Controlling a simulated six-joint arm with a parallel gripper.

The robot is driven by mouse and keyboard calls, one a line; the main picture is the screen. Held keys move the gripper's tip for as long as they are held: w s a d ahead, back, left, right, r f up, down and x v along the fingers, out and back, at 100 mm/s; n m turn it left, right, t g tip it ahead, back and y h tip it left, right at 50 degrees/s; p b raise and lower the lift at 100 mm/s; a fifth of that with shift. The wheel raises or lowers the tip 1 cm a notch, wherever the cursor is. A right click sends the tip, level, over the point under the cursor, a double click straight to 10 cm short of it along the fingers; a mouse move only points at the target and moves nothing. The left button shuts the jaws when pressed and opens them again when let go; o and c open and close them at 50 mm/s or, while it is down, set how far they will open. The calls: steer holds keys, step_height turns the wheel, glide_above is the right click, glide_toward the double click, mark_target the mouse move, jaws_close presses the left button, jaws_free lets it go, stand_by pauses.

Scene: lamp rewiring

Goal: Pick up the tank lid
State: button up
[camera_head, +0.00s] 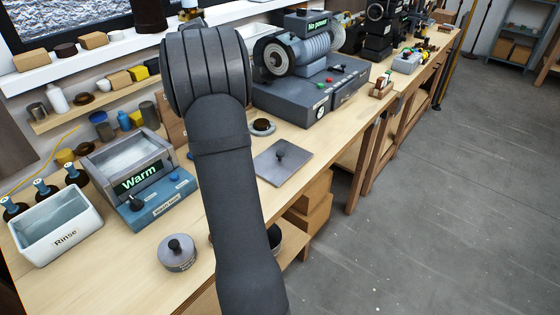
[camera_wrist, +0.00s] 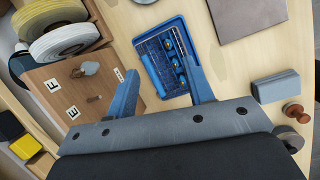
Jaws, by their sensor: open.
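A flat grey square plate with a dark knob, which looks like the tank lid (camera_head: 283,162), lies on the bench just right of my arm in the head view. In the wrist view a flat grey-brown plate (camera_wrist: 247,14) is cut off by the top edge; I cannot tell if it is the same lid. A blue unit marked Warm with a glassy tank (camera_head: 128,152) stands left of my arm. My gripper (camera_wrist: 160,66) is open and empty, its two blue fingers apart above a blue tray of small parts (camera_wrist: 163,58). In the head view my arm hides it.
A white Rinse tub (camera_head: 58,238) and a round grey knobbed piece (camera_head: 177,254) stand at the front left. A grey machine (camera_head: 315,92) sits behind the lid. In the wrist view, a lettered wooden board (camera_wrist: 70,95) and tape rolls lie left; a grey block (camera_wrist: 275,87) lies right.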

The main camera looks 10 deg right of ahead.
steer(key=s+d+m+g+y, duration=0.1)
steer(key=s+d+m+g, duration=0.2)
steer(key=d, duration=0.5)
steer(key=s+d+m+y, duration=0.1)
steer(key=s+d+m, duration=0.35)
steer(key=d, duration=0.45)
glide_above(280, 152)
steer(key=shift+n, duration=0.45)
steer(key=f, duration=1.1)
steer(key=shift+s+f, duration=0.25)
steer(key=shift+f, duration=0.15)
steer(key=shift+w+f, duration=0.15)
steer(key=shift+f, duration=2.7)
jaws_close()
steer(key=shift+r, duration=0.15)
